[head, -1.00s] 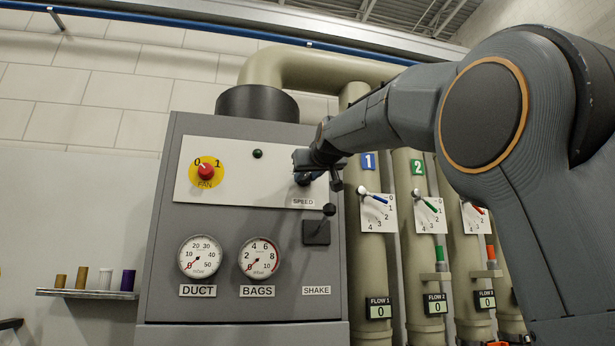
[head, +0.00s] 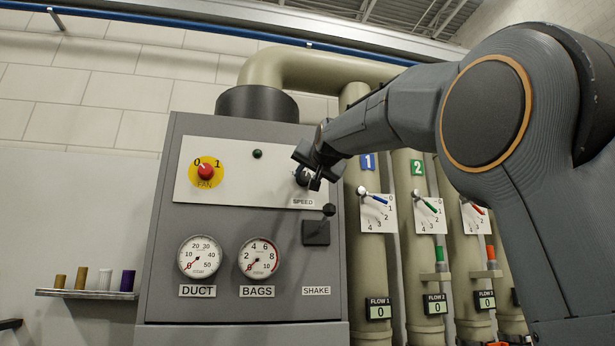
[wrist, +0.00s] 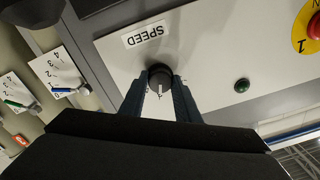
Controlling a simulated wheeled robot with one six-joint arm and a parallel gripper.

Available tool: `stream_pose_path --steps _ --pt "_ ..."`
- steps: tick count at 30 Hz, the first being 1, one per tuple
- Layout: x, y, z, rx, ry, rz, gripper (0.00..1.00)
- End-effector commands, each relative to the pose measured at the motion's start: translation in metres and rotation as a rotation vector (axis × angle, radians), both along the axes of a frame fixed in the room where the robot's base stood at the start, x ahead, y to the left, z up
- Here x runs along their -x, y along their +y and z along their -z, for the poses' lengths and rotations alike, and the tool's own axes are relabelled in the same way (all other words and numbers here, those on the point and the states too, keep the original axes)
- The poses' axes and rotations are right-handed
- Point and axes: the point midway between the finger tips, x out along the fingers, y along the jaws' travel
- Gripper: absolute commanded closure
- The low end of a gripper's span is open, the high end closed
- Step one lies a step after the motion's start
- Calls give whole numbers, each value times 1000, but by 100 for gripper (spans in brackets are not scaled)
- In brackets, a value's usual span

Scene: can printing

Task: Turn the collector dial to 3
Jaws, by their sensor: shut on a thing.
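The dark round dial (wrist: 160,79) sits on the pale upper plate of the grey collector cabinet (head: 170,270), beside a SPEED label (wrist: 145,34). In the wrist view my gripper (wrist: 160,85) has its two fingers on either side of the dial and is shut on it. A white pointer mark shows on the dial; the numbers around it are too small to read. In the head view my gripper (head: 306,178) is at the dial and hides most of it.
A red FAN knob (head: 205,172) on a yellow disc and a green lamp (head: 257,154) are left of the dial. A black SHAKE lever (head: 329,210) projects just below my gripper. Pipes with coloured levers stand at right. DUCT (head: 200,257) and BAGS (head: 259,258) gauges are lower.

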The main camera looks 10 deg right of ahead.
Motion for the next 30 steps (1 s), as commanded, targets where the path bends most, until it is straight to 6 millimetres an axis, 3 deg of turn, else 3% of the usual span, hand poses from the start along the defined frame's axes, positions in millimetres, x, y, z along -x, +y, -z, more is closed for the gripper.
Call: stream_pose_path --steps 16,17,20,30 --pt "0 0 1 -28 2 0 93" --pt "0 0 1 -28 2 0 67" --pt "0 0 1 -28 1 0 52" --pt "3 0 0 -28 0 0 52"
